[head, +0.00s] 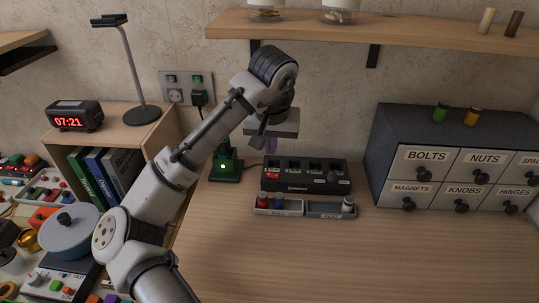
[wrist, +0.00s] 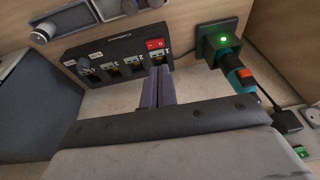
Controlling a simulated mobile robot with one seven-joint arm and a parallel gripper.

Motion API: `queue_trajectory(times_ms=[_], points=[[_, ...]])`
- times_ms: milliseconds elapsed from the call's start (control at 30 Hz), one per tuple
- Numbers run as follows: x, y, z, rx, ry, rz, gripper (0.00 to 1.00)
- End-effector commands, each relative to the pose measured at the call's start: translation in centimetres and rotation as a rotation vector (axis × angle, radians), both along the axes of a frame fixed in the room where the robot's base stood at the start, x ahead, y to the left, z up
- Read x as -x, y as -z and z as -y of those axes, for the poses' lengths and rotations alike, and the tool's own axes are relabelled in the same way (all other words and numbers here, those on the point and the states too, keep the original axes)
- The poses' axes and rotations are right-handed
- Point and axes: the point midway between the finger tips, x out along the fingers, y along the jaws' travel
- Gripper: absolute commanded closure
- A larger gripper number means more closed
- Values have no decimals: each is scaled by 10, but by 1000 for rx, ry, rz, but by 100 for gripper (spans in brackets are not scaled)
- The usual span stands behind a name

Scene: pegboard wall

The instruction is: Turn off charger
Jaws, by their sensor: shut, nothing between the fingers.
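A long black box with several bays (head: 322,186) stands on the bench against the wall; it also shows in the wrist view (wrist: 112,48). A red rocker switch (wrist: 155,44) sits at the box's end nearest the green-lit dock. I cannot tell which way the rocker is tipped. My gripper (head: 270,157) is shut and empty, over the box's left end in the head view. In the wrist view its fingertips (wrist: 160,70) are close to the bay beside the switch; contact cannot be told.
A dark dock with a green light (head: 226,170) holds a teal tool left of the box. A drawer cabinet (head: 455,140) stands right, a shelf (head: 330,27) above. The front bench is clear.

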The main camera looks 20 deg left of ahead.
Motion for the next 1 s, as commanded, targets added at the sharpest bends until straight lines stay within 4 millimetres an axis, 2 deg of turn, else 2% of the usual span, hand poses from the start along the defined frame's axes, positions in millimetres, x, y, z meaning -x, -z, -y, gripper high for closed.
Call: queue_trajectory(times_ms=[300,500,700,1000], points=[[-13,50,-5,6,0,-2,100],[-20,75,-9,1,-2,-2,100],[-24,87,-11,0,0,-1,100],[-24,88,-11,0,0,0,100]])
